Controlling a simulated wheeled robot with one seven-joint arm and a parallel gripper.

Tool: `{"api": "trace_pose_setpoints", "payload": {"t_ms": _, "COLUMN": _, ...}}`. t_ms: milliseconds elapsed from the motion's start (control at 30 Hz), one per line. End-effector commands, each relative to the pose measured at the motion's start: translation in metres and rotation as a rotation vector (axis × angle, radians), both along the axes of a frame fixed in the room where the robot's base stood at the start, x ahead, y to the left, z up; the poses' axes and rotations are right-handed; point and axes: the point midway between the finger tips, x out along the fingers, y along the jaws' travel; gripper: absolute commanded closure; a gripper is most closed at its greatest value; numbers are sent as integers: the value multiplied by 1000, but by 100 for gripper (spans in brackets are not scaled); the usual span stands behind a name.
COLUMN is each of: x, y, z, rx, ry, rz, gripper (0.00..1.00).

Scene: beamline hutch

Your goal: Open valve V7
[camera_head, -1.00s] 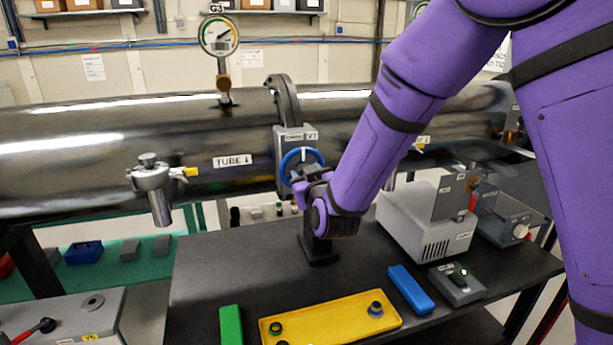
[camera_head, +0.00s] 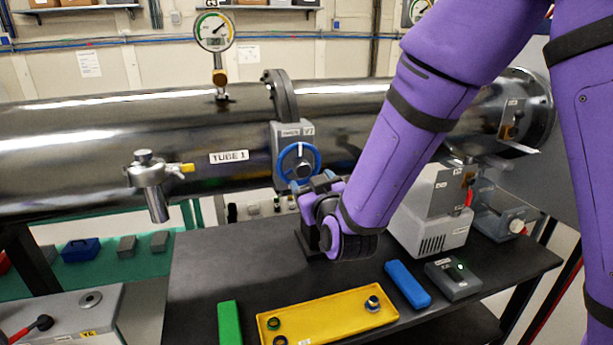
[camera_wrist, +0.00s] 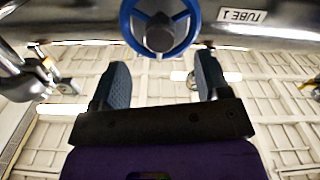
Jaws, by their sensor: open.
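Valve V7 has a grey housing labelled V7 (camera_head: 285,135) on the front of the large dark tube. Its blue handwheel (camera_head: 300,164) has a grey hub and a white mark at the top. In the wrist view the handwheel (camera_wrist: 160,25) appears at the top centre, beyond the fingertips. My gripper (camera_head: 318,182) is just below the handwheel in the head view. In the wrist view my gripper (camera_wrist: 158,78) has its two dark blue fingers spread apart with nothing between them. It does not appear to touch the wheel.
A dark table (camera_head: 215,265) below holds a yellow tray (camera_head: 335,318), a green block (camera_head: 230,322), a blue block (camera_head: 408,284) and a grey box (camera_head: 425,215). A gauge (camera_head: 215,32) rises above the tube. A metal fitting (camera_head: 150,175) juts out left of the valve.

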Motion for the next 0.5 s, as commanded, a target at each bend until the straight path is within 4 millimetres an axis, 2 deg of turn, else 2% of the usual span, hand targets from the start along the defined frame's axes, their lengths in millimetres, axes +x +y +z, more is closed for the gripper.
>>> {"api": "trace_pose_setpoints", "payload": {"t_ms": 100, "x": -19, "y": -5, "z": 0, "rx": -1, "ry": 0, "rz": 2, "gripper": 31}}
{"api": "trace_pose_setpoints", "payload": {"t_ms": 200, "x": -29, "y": -8, "z": 0, "rx": 0, "ry": 0, "rz": 1, "gripper": 31}}
{"api": "trace_pose_setpoints", "payload": {"t_ms": 500, "x": -37, "y": -11, "z": 0, "rx": 0, "ry": 0, "rz": 1, "gripper": 31}}
